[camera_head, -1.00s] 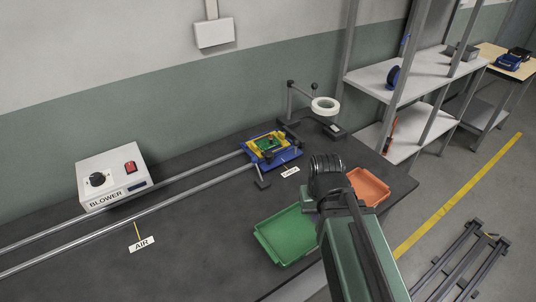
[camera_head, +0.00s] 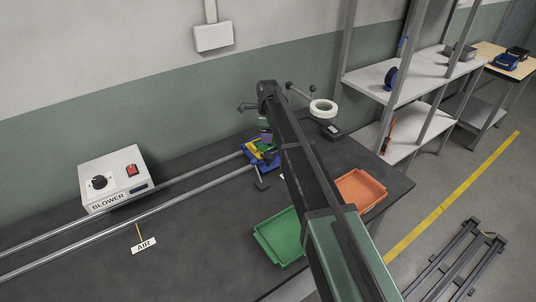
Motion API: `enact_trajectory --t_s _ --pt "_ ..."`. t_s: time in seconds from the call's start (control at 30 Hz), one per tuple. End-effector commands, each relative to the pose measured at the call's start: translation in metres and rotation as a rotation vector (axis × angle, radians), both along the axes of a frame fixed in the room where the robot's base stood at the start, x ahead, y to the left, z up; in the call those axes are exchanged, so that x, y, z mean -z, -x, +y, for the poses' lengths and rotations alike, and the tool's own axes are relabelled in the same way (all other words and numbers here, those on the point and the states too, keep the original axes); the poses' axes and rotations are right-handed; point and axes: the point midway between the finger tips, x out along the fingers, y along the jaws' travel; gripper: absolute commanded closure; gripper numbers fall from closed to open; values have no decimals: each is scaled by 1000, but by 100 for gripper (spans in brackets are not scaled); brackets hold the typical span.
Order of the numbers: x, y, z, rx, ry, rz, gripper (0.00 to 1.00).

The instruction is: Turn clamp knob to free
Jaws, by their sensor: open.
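A blue fixture (camera_head: 251,157) with yellow and green parts sits at the end of two rails on the dark bench. My arm now reaches over it and hides its right side. My gripper (camera_head: 265,139) points down just above the fixture, largely behind my own arm; its jaws are open. Whether it touches anything cannot be told. The clamp knob cannot be made out clearly in this view, and its turn position does not show.
A white blower box (camera_head: 113,178) stands at the left by the rails (camera_head: 175,205). A green tray (camera_head: 281,238) and an orange tray (camera_head: 360,190) lie at the bench's front right. A stand with a white ring (camera_head: 323,107) is behind my arm.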

Motion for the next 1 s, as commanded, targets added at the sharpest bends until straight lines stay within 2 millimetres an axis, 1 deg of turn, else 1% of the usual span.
enact_trajectory --t_s 0.03,0.1,0.17,0.27,0.37,0.6,0.73,0.83,1.0 --pt "0 1 0 39 0 0 35" --pt "0 1 0 63 0 0 35" --pt "1 1 0 63 0 0 35" --pt "9 2 0 62 0 0 35" --pt "25 2 -1 61 0 0 35" --pt "82 2 -1 60 0 0 35" --pt "105 2 -1 59 0 0 35" --pt "111 2 -1 59 0 0 35" --pt "108 2 -1 59 0 0 35"
